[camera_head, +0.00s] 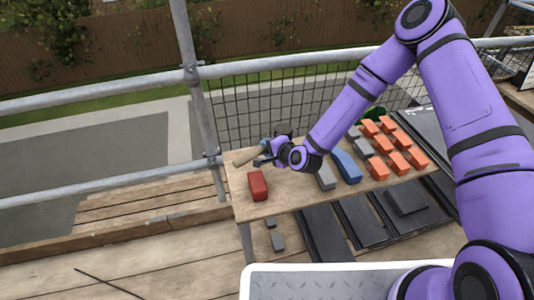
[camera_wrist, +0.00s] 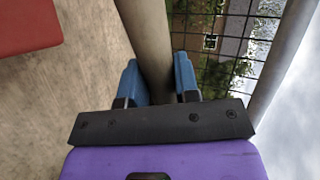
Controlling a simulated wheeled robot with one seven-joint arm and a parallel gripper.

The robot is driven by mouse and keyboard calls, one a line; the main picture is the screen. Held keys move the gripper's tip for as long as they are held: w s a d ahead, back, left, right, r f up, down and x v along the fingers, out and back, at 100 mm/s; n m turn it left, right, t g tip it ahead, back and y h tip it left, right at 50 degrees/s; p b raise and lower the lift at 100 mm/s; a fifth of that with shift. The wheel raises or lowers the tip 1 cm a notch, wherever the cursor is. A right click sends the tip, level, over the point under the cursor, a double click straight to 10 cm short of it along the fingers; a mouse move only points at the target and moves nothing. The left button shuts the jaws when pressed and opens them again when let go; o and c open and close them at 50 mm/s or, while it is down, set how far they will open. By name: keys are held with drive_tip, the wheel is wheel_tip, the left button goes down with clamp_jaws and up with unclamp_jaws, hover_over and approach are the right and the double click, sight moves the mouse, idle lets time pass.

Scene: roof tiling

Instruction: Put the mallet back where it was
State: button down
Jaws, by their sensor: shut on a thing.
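My gripper (camera_head: 263,156) is at the left part of the wooden table, towards its far edge. Its blue fingers (camera_wrist: 158,78) are shut on the mallet's tan round handle (camera_wrist: 146,28), one on each side. In the head view the handle (camera_head: 245,156) sticks out to the left of my gripper. A dark shape (camera_head: 284,129) just behind the gripper may be the mallet's head, but I cannot tell for sure. The mallet's head does not show clearly in the wrist view. I cannot tell whether the mallet touches the table.
The wooden table (camera_head: 285,200) bears a red block (camera_head: 257,186) near its left end, and it also shows in the wrist view (camera_wrist: 25,28). Grey and blue blocks (camera_head: 346,167) and several orange blocks (camera_head: 398,163) lie to the right. Scaffold rails and mesh (camera_head: 250,107) stand behind.

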drive_tip(key=shift+w+a, duration=0.2)
drive_tip(key=shift+w, duration=0.1)
drive_tip(key=shift+f, duration=1.75)
drive_tip(key=shift+f, duration=0.6)
drive_tip(key=c, duration=0.8)
unclamp_jaws()
drive_tip(key=shift+c, duration=0.2)
drive_tip(key=shift+r, duration=0.15)
